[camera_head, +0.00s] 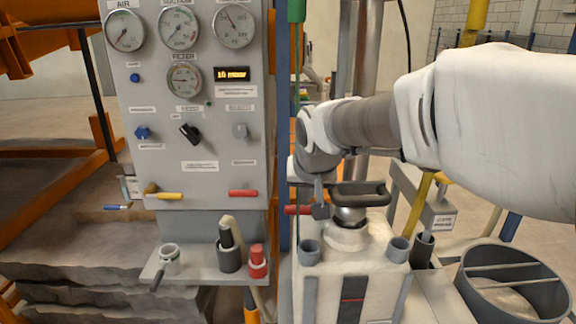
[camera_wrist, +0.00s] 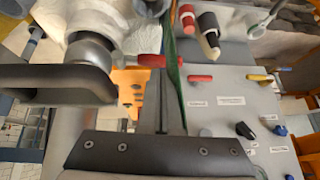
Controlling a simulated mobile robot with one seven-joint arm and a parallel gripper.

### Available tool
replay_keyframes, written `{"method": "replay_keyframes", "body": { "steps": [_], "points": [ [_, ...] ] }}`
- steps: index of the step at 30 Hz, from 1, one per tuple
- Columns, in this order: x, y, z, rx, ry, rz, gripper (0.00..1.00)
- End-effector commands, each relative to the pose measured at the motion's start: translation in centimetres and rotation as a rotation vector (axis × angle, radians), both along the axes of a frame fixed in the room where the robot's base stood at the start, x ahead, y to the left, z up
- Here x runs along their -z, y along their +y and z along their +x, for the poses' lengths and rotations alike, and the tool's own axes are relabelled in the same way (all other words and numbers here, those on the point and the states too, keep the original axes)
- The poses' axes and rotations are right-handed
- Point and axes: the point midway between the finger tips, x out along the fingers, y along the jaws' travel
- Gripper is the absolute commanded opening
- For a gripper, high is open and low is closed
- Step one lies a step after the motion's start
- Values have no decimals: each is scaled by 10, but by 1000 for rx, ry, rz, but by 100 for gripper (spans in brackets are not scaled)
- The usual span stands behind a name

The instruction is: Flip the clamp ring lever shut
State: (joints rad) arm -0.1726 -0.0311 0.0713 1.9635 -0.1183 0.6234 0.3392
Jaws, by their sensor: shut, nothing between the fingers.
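A pale vessel (camera_head: 345,285) stands right of centre in the head view. Its metal neck (camera_head: 350,214) carries a black looped handle (camera_head: 362,190), seen large at left in the wrist view (camera_wrist: 60,84). A red lever (camera_head: 298,210) points left at neck height and also shows in the wrist view (camera_wrist: 150,61). I take it for the clamp ring lever; its joint to the neck is hidden. My gripper (camera_head: 320,211) points down, shut and empty, between the red lever's right end and the handle. I cannot tell whether it touches either.
A gauge panel (camera_head: 195,105) with a yellow handle (camera_head: 165,196) and a red handle (camera_head: 243,193) stands at left. Below it a shelf (camera_head: 205,274) holds a grey ring cup (camera_head: 170,257) and capped fittings. A grey bin (camera_head: 512,290) stands at right.

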Motion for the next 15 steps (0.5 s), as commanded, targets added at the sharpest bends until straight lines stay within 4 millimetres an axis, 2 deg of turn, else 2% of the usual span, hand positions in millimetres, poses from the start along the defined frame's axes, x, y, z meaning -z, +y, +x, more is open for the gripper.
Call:
{"method": "replay_keyframes", "body": {
  "steps": [1, 6, 15],
  "points": [
    [7, 0, 4, 0, 3, -1, 0],
    [19, 1, 12, 0, 1, 0, 0],
    [22, 2, 15, 0, -1, 0, 0]
  ]
}}
